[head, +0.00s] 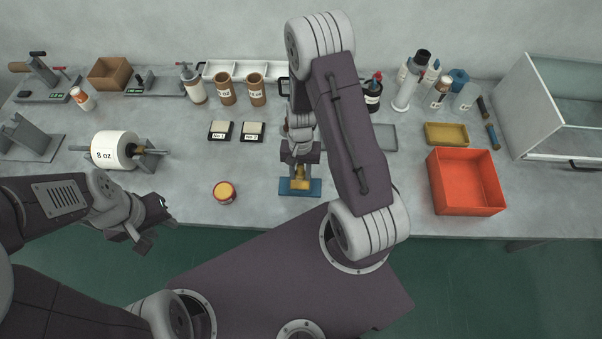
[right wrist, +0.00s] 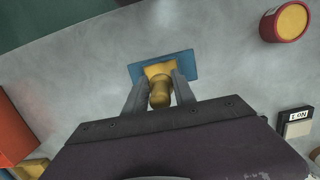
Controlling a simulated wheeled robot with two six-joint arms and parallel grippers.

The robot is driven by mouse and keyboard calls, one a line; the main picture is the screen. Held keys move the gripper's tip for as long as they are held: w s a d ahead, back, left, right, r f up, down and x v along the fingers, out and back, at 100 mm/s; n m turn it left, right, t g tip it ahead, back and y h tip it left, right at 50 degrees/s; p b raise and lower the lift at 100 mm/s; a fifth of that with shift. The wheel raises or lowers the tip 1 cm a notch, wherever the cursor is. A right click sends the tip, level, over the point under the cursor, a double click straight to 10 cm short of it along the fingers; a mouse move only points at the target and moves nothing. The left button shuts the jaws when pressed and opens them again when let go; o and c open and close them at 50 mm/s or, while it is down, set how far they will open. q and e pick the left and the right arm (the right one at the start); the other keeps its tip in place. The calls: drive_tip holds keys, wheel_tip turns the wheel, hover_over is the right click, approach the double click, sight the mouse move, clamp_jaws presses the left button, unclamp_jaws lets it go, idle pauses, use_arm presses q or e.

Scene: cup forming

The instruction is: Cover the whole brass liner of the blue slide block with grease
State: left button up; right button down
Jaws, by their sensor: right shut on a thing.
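The blue slide block (head: 286,188) lies flat near the table's front edge; it also shows in the right wrist view (right wrist: 189,63). Its yellow brass liner (head: 300,185) is on top, partly hidden by my right gripper. I cannot tell how much grease is on it. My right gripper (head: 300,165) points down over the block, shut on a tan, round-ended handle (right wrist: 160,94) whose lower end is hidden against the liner. A red-rimmed tin of yellow grease (head: 225,191) stands left of the block. My left gripper (head: 153,225) is open and empty, off the table's front edge.
A red bin (head: 466,182) and a yellow tray (head: 446,134) stand at the right. Two small labelled pads (head: 252,132) lie behind the tin. A white 8 oz roll (head: 114,150) sits on a stand at left. Cups and bottles line the back.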

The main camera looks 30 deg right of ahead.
sight(302, 167)
drive_tip(key=r, duration=0.1)
drive_tip(key=r+p, duration=0.2)
drive_tip(key=shift+s+d, duration=0.15)
drive_tip(key=shift+d, duration=0.1)
drive_tip(key=shift+r+p, duration=0.35)
drive_tip(key=shift+a+r+p, duration=0.1)
drive_tip(key=shift+r+p, duration=0.2)
drive_tip(key=shift+r, duration=0.05)
drive_tip(key=shift+f, duration=0.1)
